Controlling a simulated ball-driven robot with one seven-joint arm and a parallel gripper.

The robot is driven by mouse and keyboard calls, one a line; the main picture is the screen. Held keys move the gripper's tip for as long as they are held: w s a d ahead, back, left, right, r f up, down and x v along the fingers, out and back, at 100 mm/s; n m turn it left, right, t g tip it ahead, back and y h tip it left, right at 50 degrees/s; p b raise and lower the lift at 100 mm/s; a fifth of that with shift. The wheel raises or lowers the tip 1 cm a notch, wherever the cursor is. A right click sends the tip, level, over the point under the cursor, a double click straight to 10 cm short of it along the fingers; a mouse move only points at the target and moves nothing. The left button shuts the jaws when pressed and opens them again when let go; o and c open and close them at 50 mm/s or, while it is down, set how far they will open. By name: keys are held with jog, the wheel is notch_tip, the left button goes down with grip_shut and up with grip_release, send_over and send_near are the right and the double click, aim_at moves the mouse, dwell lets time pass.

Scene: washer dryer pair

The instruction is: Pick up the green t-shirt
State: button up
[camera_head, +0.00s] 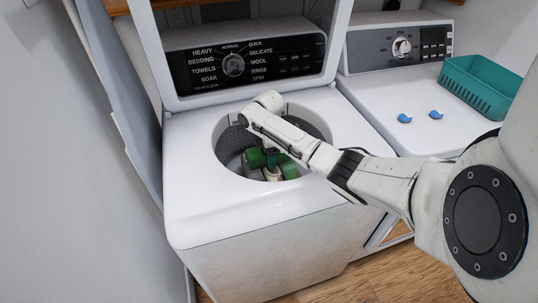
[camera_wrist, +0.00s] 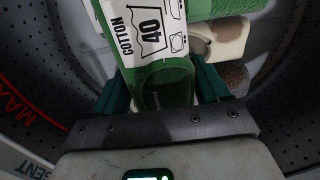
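The green t-shirt (camera_wrist: 165,82) appears in the wrist view as a bright green shape with a white tag reading "COTTON 40". It lies inside the washer drum (camera_wrist: 285,125). My gripper (camera_wrist: 162,88) is down in the drum, its two dark green fingers spread on either side of the green shape. A narrow gap shows beside the right finger, and I see no firm grip. In the head view, green parts (camera_head: 288,170) show in the drum below my arm. I cannot separate shirt from gripper there, and my arm hides part of the opening.
The washer (camera_head: 200,190) stands with its lid (camera_head: 160,40) up; the round rim surrounds my gripper closely. A beige and brown item (camera_wrist: 228,38) lies beside the shirt. The dryer (camera_head: 375,95) at right carries a teal basket (camera_head: 482,82) and two small blue items (camera_head: 404,118).

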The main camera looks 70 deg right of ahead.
jog(key=c, duration=0.8)
